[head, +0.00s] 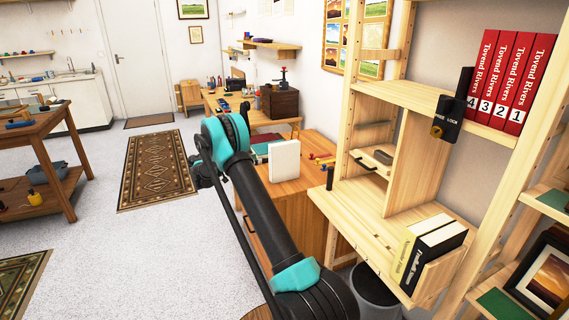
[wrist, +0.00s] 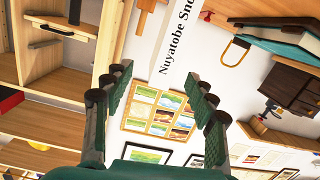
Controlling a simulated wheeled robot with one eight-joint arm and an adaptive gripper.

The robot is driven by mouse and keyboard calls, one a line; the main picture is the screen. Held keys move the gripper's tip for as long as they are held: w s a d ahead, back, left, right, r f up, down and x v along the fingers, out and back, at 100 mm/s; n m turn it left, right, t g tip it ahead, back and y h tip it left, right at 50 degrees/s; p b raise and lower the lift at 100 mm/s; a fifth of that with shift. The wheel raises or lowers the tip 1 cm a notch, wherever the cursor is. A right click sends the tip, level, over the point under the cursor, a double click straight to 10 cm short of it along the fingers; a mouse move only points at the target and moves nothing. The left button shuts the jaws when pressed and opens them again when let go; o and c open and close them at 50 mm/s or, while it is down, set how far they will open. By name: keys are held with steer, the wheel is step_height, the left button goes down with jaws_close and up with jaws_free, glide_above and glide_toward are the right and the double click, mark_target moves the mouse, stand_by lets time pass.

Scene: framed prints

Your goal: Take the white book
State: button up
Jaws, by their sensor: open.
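The white book (head: 285,160) stands upright on a wooden cabinet top in the head view, right of my arm, beside a green book and a red one. In the wrist view a white spine lettered "Nuyatobe Sno…" (wrist: 178,38) shows at the top, ahead of my fingertips and roughly in line with the gap between them. My gripper (wrist: 158,84) is open, its two dark green fingers spread with nothing between them. In the head view my fingers are hidden or too small to make out.
Small red and yellow items (head: 322,159) lie right of the white book.

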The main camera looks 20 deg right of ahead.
steer(key=w+a+f+m+h, duration=0.1)
steer(key=m, duration=0.1)
glide_toward(285, 152)
steer(key=d, duration=0.1)
steer(key=w+d+f, duration=0.1)
steer(key=d, duration=0.1)
steer(key=w+d+f, duration=0.1)
steer(key=d, duration=0.1)
steer(key=shift+d, duration=0.2)
steer(key=shift+w+d+r, duration=0.1)
steer(key=shift+d+r, duration=0.1)
steer(key=shift+d, duration=1.05)
steer(key=shift+w+d+r, duration=0.1)
steer(key=shift+d+r, duration=0.05)
steer(key=shift+d, duration=1.15)
jaws_close()
